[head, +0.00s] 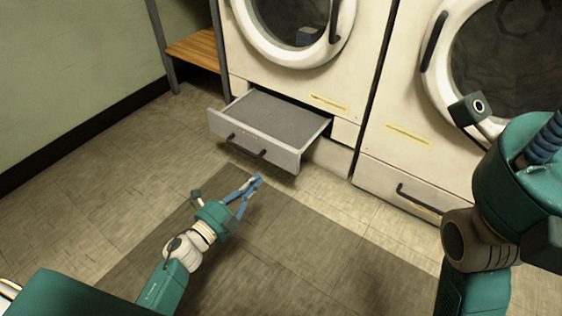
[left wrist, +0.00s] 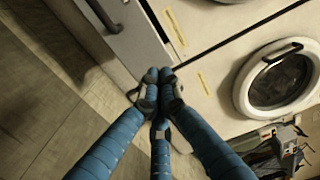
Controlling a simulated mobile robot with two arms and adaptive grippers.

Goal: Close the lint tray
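The lint tray (head: 293,157) is a pale drawer with a grey top surface and a dark bar handle (head: 248,146). It is pulled out from the bottom of the left machine. My left gripper (head: 257,180) is in front of and below the tray front in the head view, apart from the handle. In the left wrist view its blue fingers (left wrist: 157,82) are together with nothing visible between them. The tray's handle (left wrist: 103,15) shows at the top left there. Whether the fingertips touch the tray front cannot be told. My right gripper is not in view.
The left machine (head: 290,80) has a round door above the tray. A second machine (head: 395,150) stands to its right, its lower drawer shut with a dark handle (head: 418,198). A wooden-shelved rack (head: 197,48) stands left. Floor before the tray is clear.

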